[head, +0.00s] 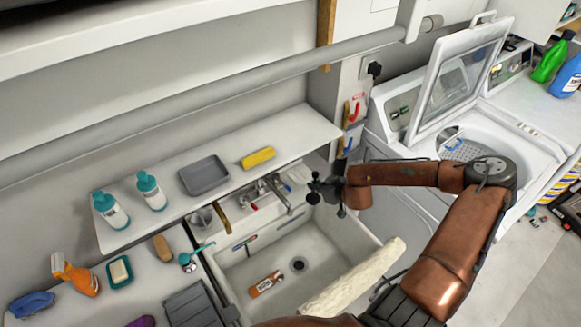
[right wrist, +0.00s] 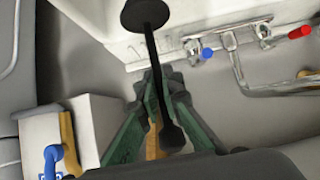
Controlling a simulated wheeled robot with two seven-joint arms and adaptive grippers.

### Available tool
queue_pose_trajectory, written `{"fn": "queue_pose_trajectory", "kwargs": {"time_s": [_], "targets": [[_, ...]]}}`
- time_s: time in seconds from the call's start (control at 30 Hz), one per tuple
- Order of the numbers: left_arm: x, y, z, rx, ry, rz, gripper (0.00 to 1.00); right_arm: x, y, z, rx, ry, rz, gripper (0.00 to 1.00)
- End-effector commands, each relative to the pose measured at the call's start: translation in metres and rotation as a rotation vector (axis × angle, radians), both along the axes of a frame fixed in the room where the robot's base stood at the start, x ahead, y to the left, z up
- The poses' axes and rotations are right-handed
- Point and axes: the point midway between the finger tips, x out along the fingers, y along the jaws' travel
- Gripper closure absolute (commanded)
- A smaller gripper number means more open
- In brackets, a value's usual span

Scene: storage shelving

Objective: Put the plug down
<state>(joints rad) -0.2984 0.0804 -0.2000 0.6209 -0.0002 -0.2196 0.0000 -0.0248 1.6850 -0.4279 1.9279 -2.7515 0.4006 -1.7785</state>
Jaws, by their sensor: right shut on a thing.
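My right gripper (right wrist: 160,85) is shut on the plug (right wrist: 153,55), a black rod with a round dark disc at its upper end and a rounded lower end. The green fingers close around its shaft. In the head view my right gripper (head: 326,190) is above the back right of the white sink (head: 335,242), right of the faucet (head: 277,192). The plug is too small and dark there to tell clearly from the fingers. The drain (head: 297,264) in the sink floor is uncovered. My left gripper is out of view.
A shelf (head: 225,165) behind the sink holds a grey tray (head: 204,175), a yellow sponge (head: 258,157) and two bottles. A brown-labelled item (head: 266,284) lies in the sink. An open-lidded washer (head: 395,110) stands at right. A pale rough roll (head: 355,280) crosses the sink's front right.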

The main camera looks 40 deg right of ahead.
Motion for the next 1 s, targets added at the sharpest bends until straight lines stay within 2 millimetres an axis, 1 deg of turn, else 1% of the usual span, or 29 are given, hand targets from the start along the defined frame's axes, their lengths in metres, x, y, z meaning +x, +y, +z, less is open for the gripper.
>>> {"fn": "queue_pose_trajectory", "kwargs": {"time_s": [0.03,0.1,0.17,0.27,0.33,0.53,0.63,0.77,0.93,1.0], "targets": [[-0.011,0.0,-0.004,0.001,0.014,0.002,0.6,0.01,0.0,0.001,0.0,-0.007,0.001,1.0],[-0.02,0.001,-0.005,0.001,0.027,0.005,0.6,0.019,-0.002,0.001,0.0,-0.006,-0.002,1.0],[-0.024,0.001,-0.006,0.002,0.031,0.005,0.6,0.027,-0.003,0.001,0.001,-0.006,-0.003,1.0],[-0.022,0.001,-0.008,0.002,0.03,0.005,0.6,0.041,-0.005,0.002,0.002,-0.007,-0.003,1.0],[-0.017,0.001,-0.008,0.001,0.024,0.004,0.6,0.051,-0.006,0.002,0.002,-0.007,-0.005,1.0],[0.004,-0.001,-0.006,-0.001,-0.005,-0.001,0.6,0.082,-0.011,0.003,0.003,-0.006,-0.007,1.0],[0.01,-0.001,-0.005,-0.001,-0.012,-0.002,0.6,0.097,-0.012,0.003,0.002,-0.006,-0.005,1.0],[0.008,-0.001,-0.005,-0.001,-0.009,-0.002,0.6,0.112,-0.015,0.002,0.001,-0.004,-0.006,1.0],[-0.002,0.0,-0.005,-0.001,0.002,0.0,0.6,0.121,-0.015,0.001,0.0,-0.003,-0.005,1.0],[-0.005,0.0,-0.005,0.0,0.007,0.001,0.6,0.13,-0.016,0.002,0.0,-0.004,-0.006,1.0]]}}
